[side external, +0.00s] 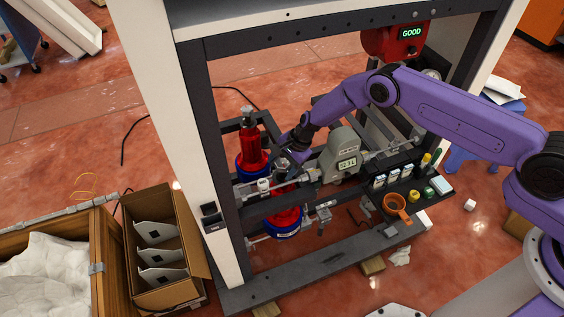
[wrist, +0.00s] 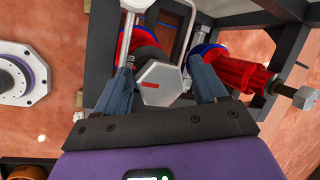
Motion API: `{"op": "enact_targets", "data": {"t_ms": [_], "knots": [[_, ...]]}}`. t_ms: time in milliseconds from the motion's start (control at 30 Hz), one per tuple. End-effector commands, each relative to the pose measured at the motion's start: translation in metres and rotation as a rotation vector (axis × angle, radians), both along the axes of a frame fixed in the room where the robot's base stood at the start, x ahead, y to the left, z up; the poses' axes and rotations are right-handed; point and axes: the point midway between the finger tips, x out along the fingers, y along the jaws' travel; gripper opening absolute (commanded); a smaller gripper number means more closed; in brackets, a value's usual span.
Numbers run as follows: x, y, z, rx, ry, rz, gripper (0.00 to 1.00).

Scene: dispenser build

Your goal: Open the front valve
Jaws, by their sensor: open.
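The front valve shows as a grey hexagonal knob (wrist: 162,84) with a red mark on its face, on top of the front red canister (side external: 285,214). In the wrist view, my gripper (wrist: 163,70) is open, with one blue-grey finger on each side of the knob. A gap shows at the right finger; whether the left finger touches the knob I cannot tell. In the side view, my gripper (side external: 284,160) is at the top of the front canister, and its fingertips are small and partly hidden. The rear red canister (side external: 249,146) stands behind with its own valve stem.
A dark frame with pale posts (side external: 173,110) surrounds the work. An open carton (side external: 157,245) stands outside at left.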

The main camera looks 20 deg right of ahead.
Motion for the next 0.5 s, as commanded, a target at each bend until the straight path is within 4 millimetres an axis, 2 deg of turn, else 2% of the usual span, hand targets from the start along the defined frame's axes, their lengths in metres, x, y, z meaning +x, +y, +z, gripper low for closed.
{"op": "enact_targets", "data": {"t_ms": [67, 100, 167, 200, 267, 367, 500], "knots": [[-0.0001, 0.0, 0.0001, 0.0, 0.0, 0.0, 0.71], [-0.0001, 0.0, 0.0001, 0.0, 0.0, 0.0, 0.68], [-0.0002, 0.0001, 0.0001, 0.0, 0.0, 0.0, 0.48], [-0.0002, 0.0001, 0.0001, 0.0, 0.0, 0.0, 0.35], [-0.0001, 0.0001, 0.0001, 0.0, 0.0, 0.0, 0.18], [0.0, 0.0001, 0.0001, 0.0, 0.0, 0.005, 0.18], [0.0004, 0.0002, -0.0002, 0.001, -0.001, 0.129, 0.18]]}}
